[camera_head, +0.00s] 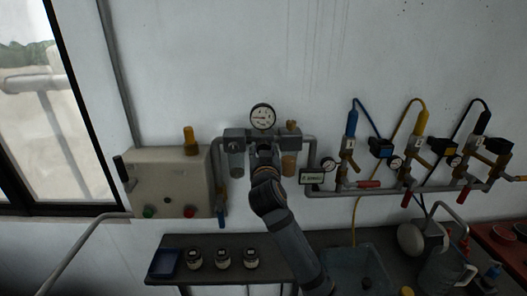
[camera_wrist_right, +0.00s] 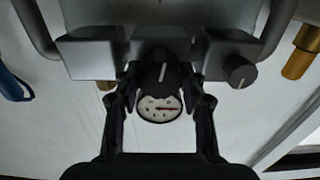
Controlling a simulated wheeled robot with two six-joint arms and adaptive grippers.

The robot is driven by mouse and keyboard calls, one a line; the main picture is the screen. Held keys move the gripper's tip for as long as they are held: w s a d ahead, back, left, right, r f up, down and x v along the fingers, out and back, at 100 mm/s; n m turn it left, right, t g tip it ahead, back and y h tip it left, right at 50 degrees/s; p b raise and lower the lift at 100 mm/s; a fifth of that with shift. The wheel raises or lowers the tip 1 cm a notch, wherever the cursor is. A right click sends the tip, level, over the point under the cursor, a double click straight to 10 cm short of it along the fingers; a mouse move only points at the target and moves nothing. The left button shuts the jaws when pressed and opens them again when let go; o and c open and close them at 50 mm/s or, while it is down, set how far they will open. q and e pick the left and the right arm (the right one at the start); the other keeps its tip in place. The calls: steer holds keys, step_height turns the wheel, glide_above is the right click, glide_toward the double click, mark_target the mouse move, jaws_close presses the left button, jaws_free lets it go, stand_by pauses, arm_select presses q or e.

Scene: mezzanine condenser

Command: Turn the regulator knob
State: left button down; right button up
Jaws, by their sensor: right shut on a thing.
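The regulator knob (camera_wrist_right: 158,72), dark with a white pointer line, sits between the fingers of my right gripper (camera_wrist_right: 163,78) in the right wrist view. The fingers are closed on it from both sides. The pointer line stands close to upright in that view, tilted slightly. In the head view my right gripper (camera_head: 263,150) reaches the middle of the grey regulator block (camera_head: 236,134) and hides the knob. A round white gauge (camera_head: 262,117) stands above the block; it also shows beyond the knob in the wrist view (camera_wrist_right: 160,108). My left gripper is not in view.
A second dark knob (camera_wrist_right: 240,74) sits beside the gripper. A brass-coloured cylinder (camera_head: 289,165) hangs right of it in the head view. A grey control box (camera_head: 170,180) is at left, valves with hoses (camera_head: 350,148) at right. A bench (camera_head: 225,240) with jars is below.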

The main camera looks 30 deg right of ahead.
steer(key=shift+f+b, duration=0.15)
steer(key=shift+b, duration=0.15)
steer(key=m+b, duration=0.7)
steer(key=b, duration=0.2)
steer(key=m+b, duration=0.4)
steer(key=shift+d+f+m, duration=0.1)
steer(key=shift+f+m, duration=0.15)
steer(key=shift+m, duration=0.05)
steer(key=m+b, duration=1.2)
steer(key=b, duration=0.2)
steer(key=shift+f+m, duration=0.15)
steer(key=shift+m, duration=0.15)
steer(key=m+b, duration=0.4)
steer(key=shift+m, duration=0.3)
steer(key=shift+m+b, duration=1.3)
steer(key=shift+m, duration=0.9)
steer(key=o, duration=1.1)
steer(key=shift+r, duration=0.2)
